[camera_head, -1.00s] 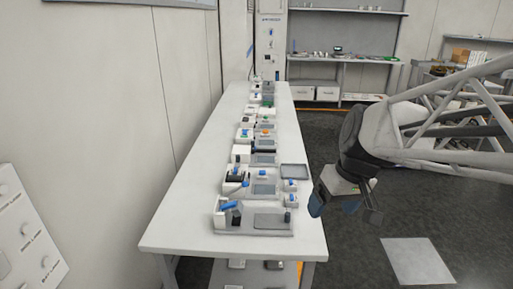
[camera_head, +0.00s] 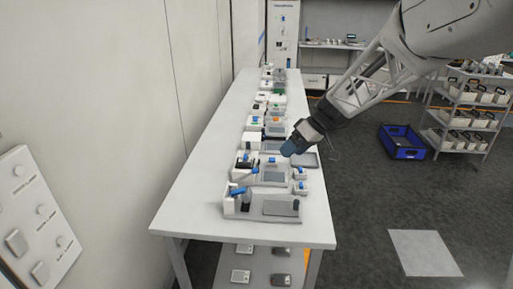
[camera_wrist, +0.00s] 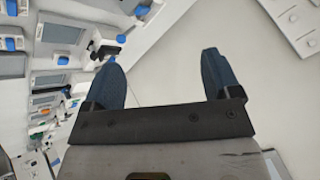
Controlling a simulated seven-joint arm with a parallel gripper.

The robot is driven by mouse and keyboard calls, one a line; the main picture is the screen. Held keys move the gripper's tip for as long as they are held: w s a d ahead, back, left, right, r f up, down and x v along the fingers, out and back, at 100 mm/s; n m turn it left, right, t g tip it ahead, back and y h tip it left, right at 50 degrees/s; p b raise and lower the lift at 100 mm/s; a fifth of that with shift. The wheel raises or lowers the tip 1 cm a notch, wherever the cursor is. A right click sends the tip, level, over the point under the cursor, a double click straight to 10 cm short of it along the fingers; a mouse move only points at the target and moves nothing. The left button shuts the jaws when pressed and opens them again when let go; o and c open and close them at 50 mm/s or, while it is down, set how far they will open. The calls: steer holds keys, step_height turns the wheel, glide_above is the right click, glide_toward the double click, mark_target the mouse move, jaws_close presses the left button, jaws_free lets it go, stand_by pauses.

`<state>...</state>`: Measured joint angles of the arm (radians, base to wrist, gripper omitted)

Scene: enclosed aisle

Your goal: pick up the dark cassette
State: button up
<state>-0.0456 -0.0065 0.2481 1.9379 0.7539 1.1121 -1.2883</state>
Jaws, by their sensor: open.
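A small dark block (camera_head: 246,201), perhaps the dark cassette, stands in the nearest white device on the long white table. Its shape is too small to tell for sure. A dark piece also shows in the wrist view (camera_wrist: 106,50), left of my fingers; I cannot tell whether it is the same one. My gripper (camera_head: 288,149) hangs over the right part of the table, above and beyond the nearest device. In the wrist view my gripper (camera_wrist: 160,62) has its two blue fingers wide apart, with only pale surface between them.
The white table (camera_head: 190,204) carries a row of white devices with blue parts. A flat grey tray (camera_head: 304,160) lies near its right edge. A wall panel with knobs (camera_head: 38,215) is at the left. A blue crate (camera_head: 402,142) and a shelf cart (camera_head: 466,115) stand on the right.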

steer(key=w+a+f+n+y, duration=0.2)
steer(key=w+a+f, duration=0.15)
steer(key=w, duration=0.45)
steer(key=w+a+f+n+y, duration=0.1)
steer(key=w+a+f+n, duration=0.15)
steer(key=w+f, duration=0.4)
steer(key=n+y, duration=0.3)
glide_toward(247, 156)
steer(key=a, duration=0.2)
steer(key=shift+s+d+f+t, duration=0.1)
steer(key=shift+s+f+t, duration=0.2)
steer(key=shift+f, duration=0.1)
steer(key=shift+x, duration=1.3)
steer(key=shift+x, duration=2.65)
steer(key=shift+r, duration=0.1)
